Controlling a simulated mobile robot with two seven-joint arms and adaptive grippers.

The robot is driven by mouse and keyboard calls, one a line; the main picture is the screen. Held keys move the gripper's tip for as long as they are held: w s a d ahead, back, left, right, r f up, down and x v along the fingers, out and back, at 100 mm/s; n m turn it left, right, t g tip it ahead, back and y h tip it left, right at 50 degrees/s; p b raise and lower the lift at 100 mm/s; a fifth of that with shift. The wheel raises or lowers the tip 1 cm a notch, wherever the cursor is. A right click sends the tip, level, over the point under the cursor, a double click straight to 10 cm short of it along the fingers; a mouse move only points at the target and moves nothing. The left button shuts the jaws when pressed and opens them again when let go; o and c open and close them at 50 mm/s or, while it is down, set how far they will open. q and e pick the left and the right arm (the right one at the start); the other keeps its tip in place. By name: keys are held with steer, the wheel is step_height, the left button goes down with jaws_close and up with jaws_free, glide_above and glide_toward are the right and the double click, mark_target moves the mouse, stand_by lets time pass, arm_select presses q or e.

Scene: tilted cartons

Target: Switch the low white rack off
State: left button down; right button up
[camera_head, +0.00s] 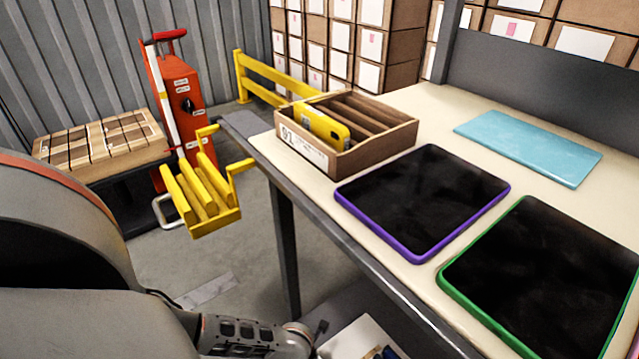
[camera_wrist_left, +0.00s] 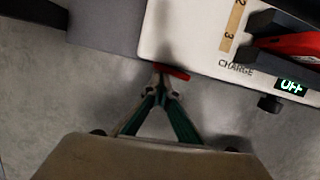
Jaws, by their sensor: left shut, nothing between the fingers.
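The low white rack (camera_head: 352,341) shows at the bottom edge of the head view, below the table. In the left wrist view the rack (camera_wrist_left: 205,40) fills the top right, with the word CHARGE and a small display (camera_wrist_left: 291,87) that reads OFF in green. A dark knob (camera_wrist_left: 269,104) sticks out from its front edge. A red lever (camera_wrist_left: 174,71) juts from the same edge farther left. My left gripper (camera_wrist_left: 159,70) is shut and empty, its fingertips at the red lever; I cannot tell whether they touch. My right gripper is in neither view.
A red device (camera_wrist_left: 300,43) sits in a dark slot of the rack. On the table stand a slotted wooden box (camera_head: 365,157), a purple-edged tablet (camera_head: 425,200) and a green-edged tablet (camera_head: 550,275). A table leg (camera_head: 286,245) stands near my left arm. A yellow rack (camera_head: 213,212) is at left.

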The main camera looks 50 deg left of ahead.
arm_select(q)
steer(key=shift+w+d+r, duration=0.15)
steer(key=shift+w, duration=0.05)
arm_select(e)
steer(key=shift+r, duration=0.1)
arm_select(q)
steer(key=shift+s+d, duration=0.3)
steer(key=shift+d, duration=0.4)
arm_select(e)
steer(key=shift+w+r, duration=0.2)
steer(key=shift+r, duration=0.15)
arm_select(q)
steer(key=s+r+p, duration=0.6)
steer(key=r, duration=0.3)
steer(key=shift+s+d+r+p, duration=0.25)
steer(key=shift+d+r+p, duration=0.05)
steer(key=shift+d+r, duration=0.05)
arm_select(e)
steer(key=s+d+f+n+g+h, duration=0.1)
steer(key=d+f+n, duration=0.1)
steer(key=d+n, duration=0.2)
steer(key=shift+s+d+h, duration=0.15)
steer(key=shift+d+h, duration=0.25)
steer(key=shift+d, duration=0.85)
